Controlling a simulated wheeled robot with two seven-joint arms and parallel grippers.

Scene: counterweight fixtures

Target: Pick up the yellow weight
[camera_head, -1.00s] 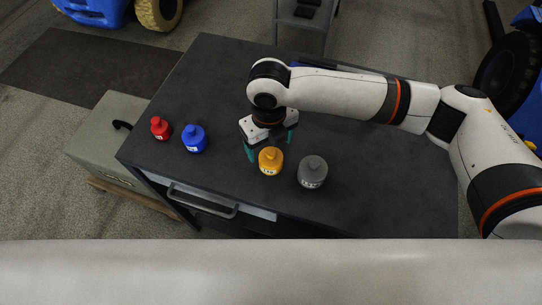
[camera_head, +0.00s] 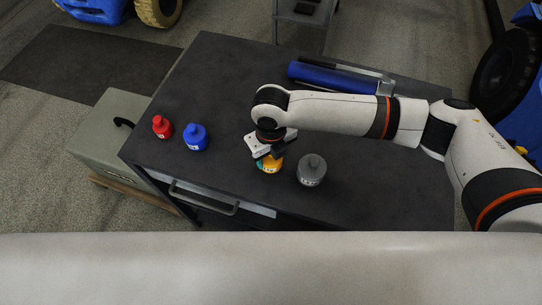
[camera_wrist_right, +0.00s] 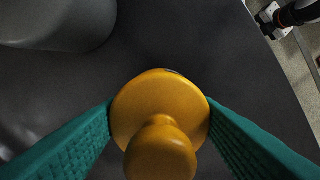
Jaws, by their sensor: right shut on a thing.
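The yellow weight (camera_head: 270,166) stands on the dark table top, between the blue and grey weights. My right gripper (camera_head: 270,160) is over it and covers its upper part in the head view. In the right wrist view the yellow weight (camera_wrist_right: 160,115) sits between two green fingers, which touch its body on both sides, and its knob points at the camera. The right gripper is shut on it. I cannot tell whether the weight is clear of the table.
A grey weight (camera_head: 312,170) stands close on the right. A blue weight (camera_head: 195,138) and a red weight (camera_head: 162,127) stand to the left. A blue cylinder (camera_head: 332,77) lies at the back. The left rear of the table (camera_head: 215,75) is bare.

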